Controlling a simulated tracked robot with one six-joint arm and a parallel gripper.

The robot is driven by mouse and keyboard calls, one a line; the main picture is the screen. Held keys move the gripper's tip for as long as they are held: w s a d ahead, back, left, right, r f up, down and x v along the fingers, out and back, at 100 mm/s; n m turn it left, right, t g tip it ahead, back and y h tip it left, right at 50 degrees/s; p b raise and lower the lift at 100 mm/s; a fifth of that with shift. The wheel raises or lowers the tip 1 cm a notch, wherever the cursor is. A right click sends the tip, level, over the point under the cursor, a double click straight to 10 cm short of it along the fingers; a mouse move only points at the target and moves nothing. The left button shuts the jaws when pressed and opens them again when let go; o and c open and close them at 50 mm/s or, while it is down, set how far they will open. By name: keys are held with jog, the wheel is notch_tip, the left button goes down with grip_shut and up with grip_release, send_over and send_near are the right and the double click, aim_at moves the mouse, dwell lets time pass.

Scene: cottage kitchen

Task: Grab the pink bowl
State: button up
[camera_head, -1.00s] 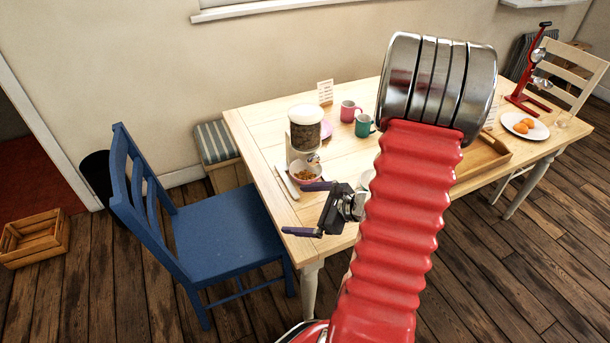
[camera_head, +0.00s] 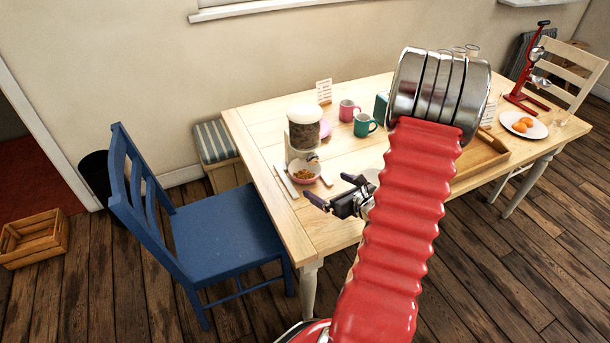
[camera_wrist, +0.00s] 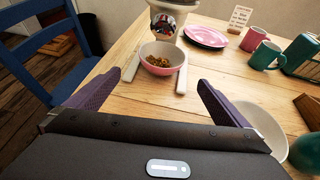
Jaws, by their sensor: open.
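The pink bowl (camera_head: 304,173) stands on the wooden table in front of the cereal dispenser, with brown cereal in it. In the wrist view the pink bowl (camera_wrist: 162,66) is upright, ahead of my gripper and between the lines of its two fingers. My gripper (camera_head: 335,190) is open and empty, a short way in front of the bowl and apart from it. Its dark purple fingers also show in the wrist view (camera_wrist: 150,93), spread wide. My red arm hides part of the table's middle in the head view.
The cereal dispenser (camera_head: 303,130) stands right behind the bowl. Cutlery lies on both sides of the bowl. A white dish (camera_wrist: 258,122) is close by my right finger. Pink (camera_head: 348,110) and teal (camera_head: 364,125) mugs stand farther back. A blue chair (camera_head: 205,220) is at the left.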

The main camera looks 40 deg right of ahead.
aim_at(313, 179)
jog(key=x, duration=0.7)
jog(key=shift+w+a+f, duration=0.1)
jog(key=shift+f, duration=0.05)
jog(key=shift+w+f, duration=0.1)
jog(key=shift+w, duration=0.25)
jog(key=shift+d+x, duration=0.15)
jog(key=shift+x, duration=1.15)
jog(key=shift+d+x, duration=0.15)
jog(key=shift+x, duration=1.2)
jog(key=shift+c, duration=0.5)
jog(key=c, duration=0.9)
